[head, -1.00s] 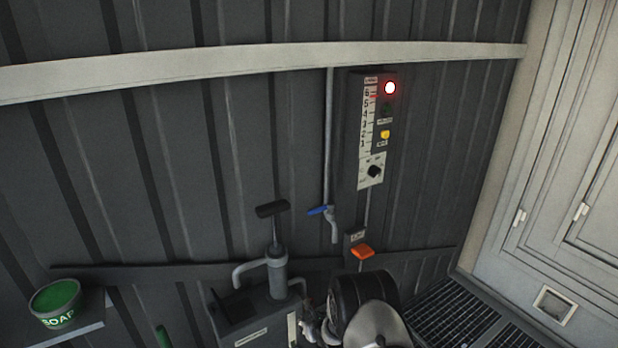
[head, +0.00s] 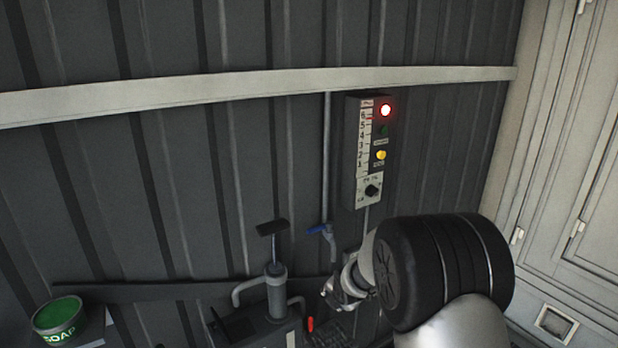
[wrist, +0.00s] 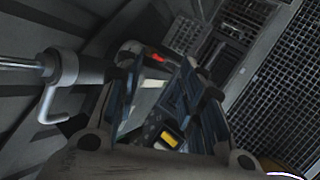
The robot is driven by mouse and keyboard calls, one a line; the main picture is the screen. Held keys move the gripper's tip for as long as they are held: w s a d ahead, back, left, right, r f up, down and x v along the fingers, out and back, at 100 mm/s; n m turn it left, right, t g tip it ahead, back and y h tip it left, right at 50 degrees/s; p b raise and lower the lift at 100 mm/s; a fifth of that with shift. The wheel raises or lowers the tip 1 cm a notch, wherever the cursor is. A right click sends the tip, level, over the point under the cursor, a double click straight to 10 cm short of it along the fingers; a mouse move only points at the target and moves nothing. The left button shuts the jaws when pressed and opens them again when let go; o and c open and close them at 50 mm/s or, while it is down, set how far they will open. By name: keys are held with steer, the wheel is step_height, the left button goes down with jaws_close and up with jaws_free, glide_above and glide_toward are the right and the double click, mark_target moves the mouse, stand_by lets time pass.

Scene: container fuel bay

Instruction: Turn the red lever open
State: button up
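A small red lever (head: 310,324) shows low in the head view, right of the hand pump. In the wrist view a red piece (wrist: 157,57), which looks like the same lever, lies between and beyond my fingertips. My gripper (head: 335,298) is above and to the right of the lever in the head view. In the wrist view my gripper (wrist: 158,68) has its two fingers spread apart with nothing held. I cannot tell the exact gap between the fingertips and the lever, and no contact is visible. The lever's base is hard to make out.
The hand pump (head: 277,290) stands left of my gripper. A blue-handled valve (head: 319,229) is on the pipe just above. A gauge panel (head: 368,150) with a lit red lamp hangs on the wall. A green soap tub (head: 58,318) is at lower left.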

steer(key=s+d+r+m+g+h, duration=0.1)
steer(key=s+d+r+m, duration=0.2)
steer(key=s+r+m, duration=0.55)
steer(key=s+d+r+m, duration=0.3)
steer(key=s+r+m, duration=0.3)
steer(key=s+r, duration=0.4)
steer(key=s+m+g, duration=0.2)
steer(key=s+m, duration=1)
steer(key=s, duration=1.1)
steer(key=shift+s+d+r, duration=0.15)
steer(key=shift+d+r, duration=0.1)
steer(key=shift+r, duration=0.1)
